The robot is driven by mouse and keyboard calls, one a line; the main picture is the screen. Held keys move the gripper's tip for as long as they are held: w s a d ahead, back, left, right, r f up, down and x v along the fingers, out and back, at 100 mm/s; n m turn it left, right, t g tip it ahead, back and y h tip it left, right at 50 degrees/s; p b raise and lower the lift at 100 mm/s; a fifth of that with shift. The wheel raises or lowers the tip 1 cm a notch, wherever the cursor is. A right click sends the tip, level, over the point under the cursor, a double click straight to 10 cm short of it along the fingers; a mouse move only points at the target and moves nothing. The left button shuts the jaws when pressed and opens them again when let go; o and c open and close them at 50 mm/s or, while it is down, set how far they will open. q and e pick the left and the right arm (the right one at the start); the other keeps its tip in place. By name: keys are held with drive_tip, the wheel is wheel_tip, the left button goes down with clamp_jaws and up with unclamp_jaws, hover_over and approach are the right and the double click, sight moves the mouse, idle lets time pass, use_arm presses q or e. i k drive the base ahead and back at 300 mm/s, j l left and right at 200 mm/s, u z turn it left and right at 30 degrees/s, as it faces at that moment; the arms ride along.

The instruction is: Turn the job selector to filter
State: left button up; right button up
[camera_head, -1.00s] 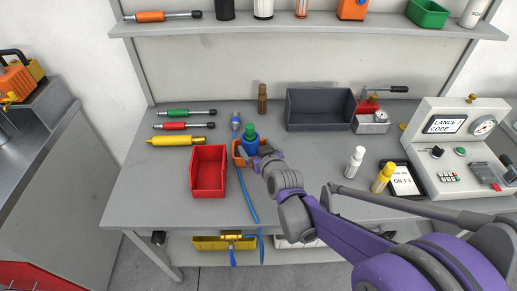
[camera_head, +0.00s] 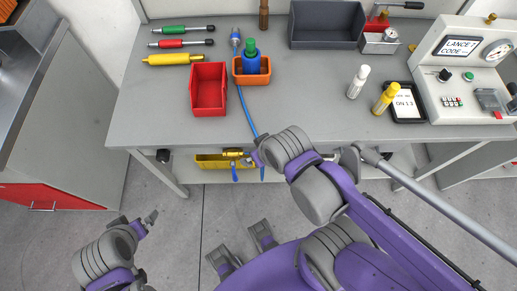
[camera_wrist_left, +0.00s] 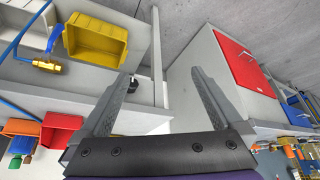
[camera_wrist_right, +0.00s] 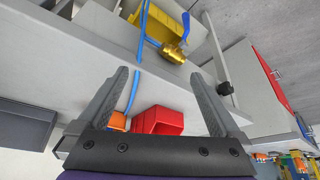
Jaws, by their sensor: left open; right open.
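The test panel (camera_head: 462,100) stands at the right of the bench. It carries a black selector knob (camera_head: 444,75) below a screen reading "LANCE 7 CODE". The knob's markings are too small to read. My right gripper (camera_head: 257,158) is open at the bench's front edge, well left of the panel and knob. The right wrist view shows its fingers (camera_wrist_right: 165,82) apart with nothing between them. My left gripper (camera_head: 146,221) is open and empty in front of the bench at the lower left, far from the panel. Its fingers (camera_wrist_left: 163,80) show apart in the left wrist view.
A tablet (camera_head: 404,112), a white bottle (camera_head: 357,83) and a yellow bottle (camera_head: 385,98) stand left of the panel. A red bin (camera_head: 208,98) and an orange bin (camera_head: 252,79) with a blue bottle are further left. The bench middle is clear.

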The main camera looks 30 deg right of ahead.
sight(445, 74)
drive_tip(key=z, duration=2.8)
